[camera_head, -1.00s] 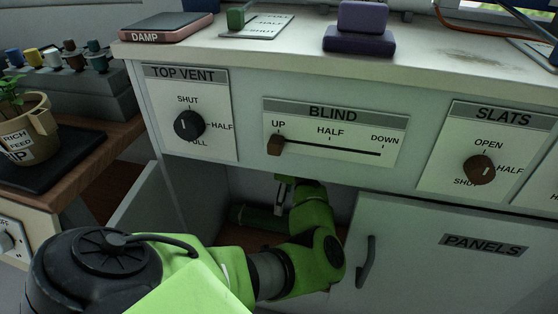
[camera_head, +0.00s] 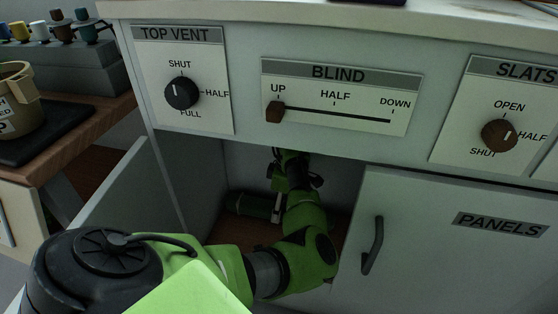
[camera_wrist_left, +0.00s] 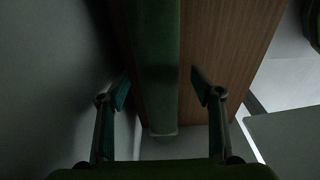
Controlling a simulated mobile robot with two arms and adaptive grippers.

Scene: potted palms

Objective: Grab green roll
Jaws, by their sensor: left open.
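The green roll (camera_head: 250,205) is dark green and lies on its side on the wooden floor of the open cabinet, toward the back. My left arm reaches into the cabinet. My left gripper (camera_head: 277,208) is at the roll's right end in the head view and hides part of it. In the left wrist view the roll (camera_wrist_left: 158,70) runs up and down the picture between the two open fingers of my left gripper (camera_wrist_left: 160,90). A gap shows on each side, and the fingers are not closed on it. My right gripper is not in view.
The cabinet's left door (camera_head: 135,190) stands open. The right door, labelled PANELS (camera_head: 450,250), is shut, with a dark handle (camera_head: 372,245). Above are the TOP VENT knob (camera_head: 182,93), BLIND slider (camera_head: 276,112) and SLATS knob (camera_head: 499,134). A potted plant's pot (camera_head: 20,100) stands left.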

